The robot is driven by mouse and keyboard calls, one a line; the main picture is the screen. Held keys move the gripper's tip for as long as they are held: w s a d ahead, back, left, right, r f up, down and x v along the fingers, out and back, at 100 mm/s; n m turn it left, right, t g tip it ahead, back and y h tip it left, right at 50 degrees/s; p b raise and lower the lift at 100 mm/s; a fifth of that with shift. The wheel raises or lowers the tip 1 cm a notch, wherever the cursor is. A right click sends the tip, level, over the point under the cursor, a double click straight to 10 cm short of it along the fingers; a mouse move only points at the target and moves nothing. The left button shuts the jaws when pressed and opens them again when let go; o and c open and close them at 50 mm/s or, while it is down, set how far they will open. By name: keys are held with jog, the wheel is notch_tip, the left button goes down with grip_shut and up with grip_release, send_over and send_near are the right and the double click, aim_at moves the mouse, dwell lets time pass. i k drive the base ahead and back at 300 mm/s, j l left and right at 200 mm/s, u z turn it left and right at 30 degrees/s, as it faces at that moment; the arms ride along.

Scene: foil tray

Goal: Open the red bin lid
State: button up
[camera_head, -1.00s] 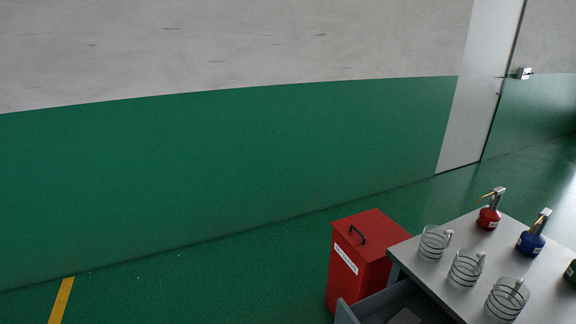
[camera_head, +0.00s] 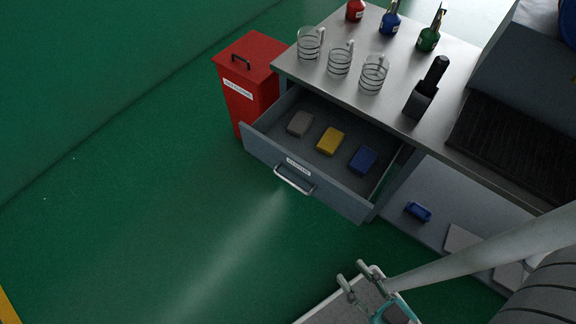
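The red bin (camera_head: 246,108) stands on the floor at the left end of the workbench. Its flat red lid (camera_head: 262,50) is down on the bin and carries a small dark handle (camera_head: 241,62) near its left edge. A white label (camera_head: 238,89) is on the bin's front. My gripper (camera_head: 352,272) is low in the picture, well below and to the right of the bin. Its two fingers are apart with nothing visible between them. It touches neither lid nor handle.
An open grey drawer (camera_head: 318,188) juts out beside the bin, holding a grey, a yellow and a blue block. Glass mugs (camera_head: 310,44) and pump bottles (camera_head: 389,22) stand on the bench top (camera_head: 428,62). The green floor (camera_head: 130,190) left of the bin is clear.

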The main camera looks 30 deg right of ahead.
aim_at(250, 56)
jog(key=i+j+z, duration=0.15)
jog(key=z, duration=0.25)
jog(key=i+j+z, duration=0.15)
jog(key=z, duration=0.25)
jog(key=j+z, duration=0.4)
jog(key=i+j+z, duration=0.2)
jog(key=j, duration=0.6)
jog(key=i+j+z, duration=0.15)
jog(key=j, duration=0.7)
jog(key=j+z, duration=0.2)
jog(key=j, duration=1.35)
jog(key=i+j, duration=0.1)
jog(key=j, duration=0.65)
